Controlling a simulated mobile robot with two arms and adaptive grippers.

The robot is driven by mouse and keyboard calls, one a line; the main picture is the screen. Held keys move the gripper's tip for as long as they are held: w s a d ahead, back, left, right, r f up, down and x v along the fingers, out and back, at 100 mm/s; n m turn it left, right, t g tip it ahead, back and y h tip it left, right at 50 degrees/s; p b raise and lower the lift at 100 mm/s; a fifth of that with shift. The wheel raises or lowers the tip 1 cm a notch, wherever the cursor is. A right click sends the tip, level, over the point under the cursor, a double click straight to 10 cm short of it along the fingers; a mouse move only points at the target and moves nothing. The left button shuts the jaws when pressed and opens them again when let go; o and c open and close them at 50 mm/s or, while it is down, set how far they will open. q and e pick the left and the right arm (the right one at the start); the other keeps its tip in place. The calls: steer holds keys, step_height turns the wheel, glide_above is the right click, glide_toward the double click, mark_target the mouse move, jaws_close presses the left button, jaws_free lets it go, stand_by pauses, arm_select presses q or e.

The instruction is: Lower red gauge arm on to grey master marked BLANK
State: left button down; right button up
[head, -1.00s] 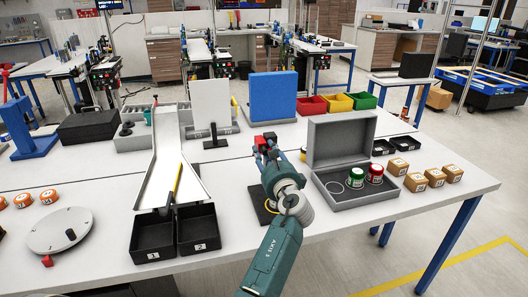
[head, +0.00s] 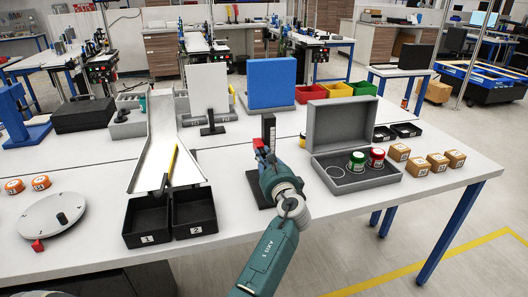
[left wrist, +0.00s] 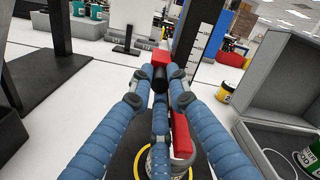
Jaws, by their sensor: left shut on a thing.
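The red gauge arm (head: 259,145) is at the tip of my left gripper (head: 267,163) in the head view. In the left wrist view, its red end block (left wrist: 159,58) and red bar (left wrist: 181,137) show around my fingers. My left gripper is shut on the arm at a black cylindrical part (left wrist: 160,78). The gauge's upright scale (head: 268,130) stands behind the gripper. A pale labelled pot, likely the grey master (left wrist: 158,160), stands below my fingers inside a yellow ring on the dark base (left wrist: 120,157). Its label is unreadable and the contact gap is hidden. My right gripper is out of view.
An open grey case (head: 318,165) holds a green-topped pot (head: 357,161) and a red-topped pot (head: 376,158), right of the gauge. Black trays 1 (head: 146,220) and 2 (head: 194,213) lie left. Several cartons (head: 438,163) stand right. The table front is mostly clear.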

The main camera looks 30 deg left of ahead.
arm_select(q)
steer(key=shift+r, duration=0.1)
steer(key=c, duration=1.7)
jaws_free()
steer(key=shift+w, duration=0.1)
steer(key=shift+o, duration=0.2)
steer(key=v, duration=1.2)
steer(key=shift+w, duration=0.1)
